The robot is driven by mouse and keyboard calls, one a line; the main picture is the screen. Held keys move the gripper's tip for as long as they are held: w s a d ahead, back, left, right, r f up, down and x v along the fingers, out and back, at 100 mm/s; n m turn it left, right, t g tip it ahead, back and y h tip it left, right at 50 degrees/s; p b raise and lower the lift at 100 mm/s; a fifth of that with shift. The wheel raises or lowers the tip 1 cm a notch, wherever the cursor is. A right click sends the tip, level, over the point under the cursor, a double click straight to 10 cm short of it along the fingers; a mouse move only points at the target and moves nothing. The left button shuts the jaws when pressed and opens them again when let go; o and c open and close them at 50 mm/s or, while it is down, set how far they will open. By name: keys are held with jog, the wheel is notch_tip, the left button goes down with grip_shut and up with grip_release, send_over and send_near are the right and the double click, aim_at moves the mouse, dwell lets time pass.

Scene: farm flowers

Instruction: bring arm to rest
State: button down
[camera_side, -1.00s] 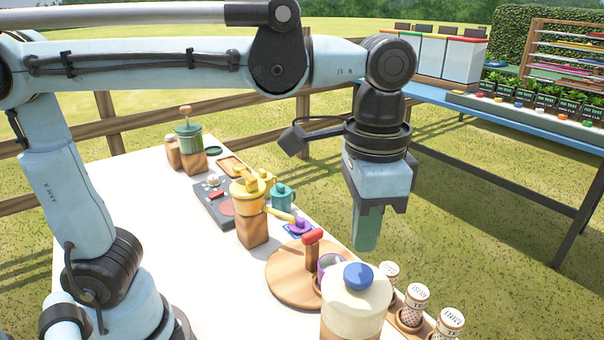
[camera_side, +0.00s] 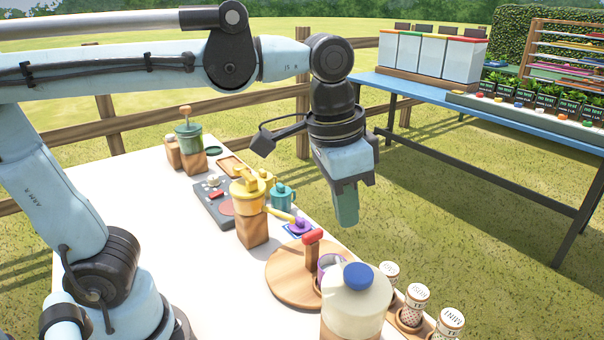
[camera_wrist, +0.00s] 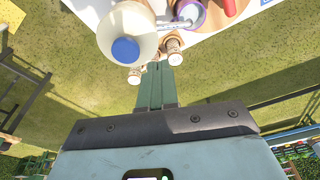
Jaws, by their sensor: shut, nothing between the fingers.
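My gripper (camera_side: 345,208) hangs in the air past the far edge of the white table, over the grass, in the side view. Its green fingers are shut together with nothing between them. They also show shut in the wrist view (camera_wrist: 154,85), pointing toward the table's edge. My gripper is apart from everything on the table.
The white table (camera_side: 130,215) holds a yellow grinder (camera_side: 248,192), a round wooden board (camera_side: 290,275), a cream jar with a blue knob (camera_side: 357,300) and several labelled shakers (camera_side: 450,322). A blue bench (camera_side: 540,145) with bins and plants stands behind. Open air surrounds my gripper.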

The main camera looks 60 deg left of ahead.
jog(key=a+f+n+t, duration=0.4)
jog(key=a+f, duration=0.4)
jog(key=a, duration=0.4)
jog(key=shift+s+f+t+y, duration=0.3)
jog(key=shift+s+t+y, duration=0.1)
jog(key=shift+t, duration=0.3)
jog(key=c, duration=1.8)
grip_release()
